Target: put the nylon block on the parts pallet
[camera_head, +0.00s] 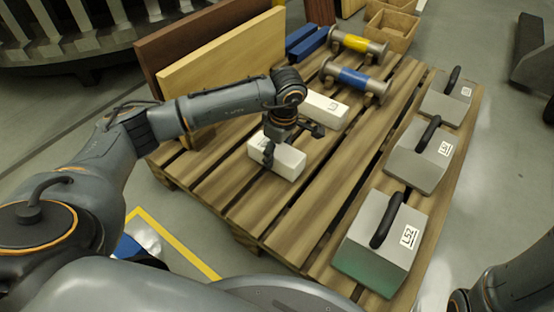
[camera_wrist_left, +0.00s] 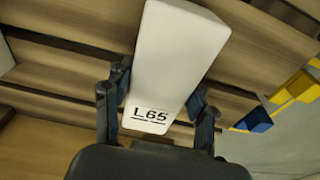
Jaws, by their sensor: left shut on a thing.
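The white nylon block (camera_head: 287,163) is at the near left part of the wooden parts pallet (camera_head: 330,185) in the head view. My left gripper (camera_head: 283,143) comes down over it and is shut on it. In the left wrist view the block (camera_wrist_left: 175,50) sits between the two fingers of the left gripper (camera_wrist_left: 160,88), with the label "L65" facing the camera. Pallet slats show behind it. I cannot tell whether its underside touches the slats. My right gripper is not in view.
Another white block (camera_head: 327,108) lies just behind. Grey handled weights (camera_head: 378,243) line the pallet's right side. Spools with yellow (camera_head: 355,43) and blue (camera_head: 352,77) middles, blue bars (camera_head: 308,43) and upright boards (camera_head: 225,62) are at the back. Slats between are clear.

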